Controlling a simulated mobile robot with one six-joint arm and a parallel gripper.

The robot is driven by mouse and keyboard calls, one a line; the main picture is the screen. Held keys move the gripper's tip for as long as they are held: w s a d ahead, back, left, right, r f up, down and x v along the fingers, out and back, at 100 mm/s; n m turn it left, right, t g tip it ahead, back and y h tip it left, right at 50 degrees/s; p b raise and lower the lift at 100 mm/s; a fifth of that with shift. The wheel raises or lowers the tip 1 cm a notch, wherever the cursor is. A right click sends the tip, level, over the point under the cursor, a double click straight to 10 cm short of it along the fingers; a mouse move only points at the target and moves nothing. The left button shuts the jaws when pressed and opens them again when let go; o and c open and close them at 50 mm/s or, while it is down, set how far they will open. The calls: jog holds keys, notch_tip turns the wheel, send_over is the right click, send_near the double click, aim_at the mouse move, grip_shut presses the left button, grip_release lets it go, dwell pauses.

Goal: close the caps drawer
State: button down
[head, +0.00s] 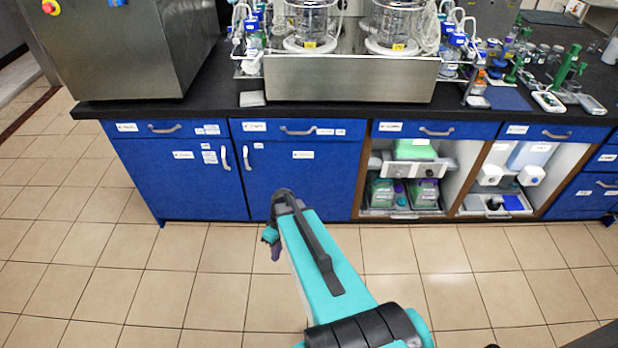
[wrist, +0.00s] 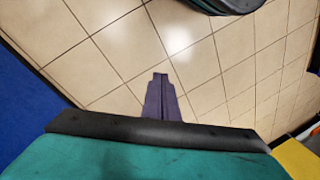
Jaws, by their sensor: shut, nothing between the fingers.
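Several blue drawers run along the top of the bench front in the head view: a left one (head: 188,129), a second (head: 268,130), a third (head: 465,130) and a fourth (head: 585,134). Their labels are too small to read, so I cannot tell which is the caps drawer. All four look flush with the front. My gripper (head: 275,253) is low in front of the blue cupboard doors, apart from the drawers and partly hidden by my arm. In the wrist view my gripper (wrist: 160,76) has its purple fingers together, empty, over floor tiles.
Two glass bioreactors (head: 312,22) stand on a steel base (head: 350,78) on the black benchtop (head: 210,102). A large steel cabinet (head: 125,50) is at left. Open shelves (head: 450,190) hold boxes and bottles. The tiled floor (head: 150,280) before the bench is clear.

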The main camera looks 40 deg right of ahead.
jog(key=s+a+f+m+g+h, duration=0.1)
jog(key=s+a+f, duration=0.2)
jog(key=s, duration=0.4)
jog(key=s+a+f+m+g+h, duration=0.1)
jog(key=s+a+f+g, duration=0.1)
jog(key=s+a, duration=0.4)
jog(key=s+a+f+m+g, duration=0.1)
jog(key=s+a+f+g, duration=0.1)
jog(key=s, duration=0.7)
jog(key=a+f, duration=0.1)
jog(key=a, duration=0.1)
jog(key=shift+a+f+h, duration=0.3)
jog(key=shift+a+h, duration=0.05)
jog(key=shift+h, duration=0.05)
jog(key=shift+w+a, duration=0.1)
jog(key=shift+a, duration=0.05)
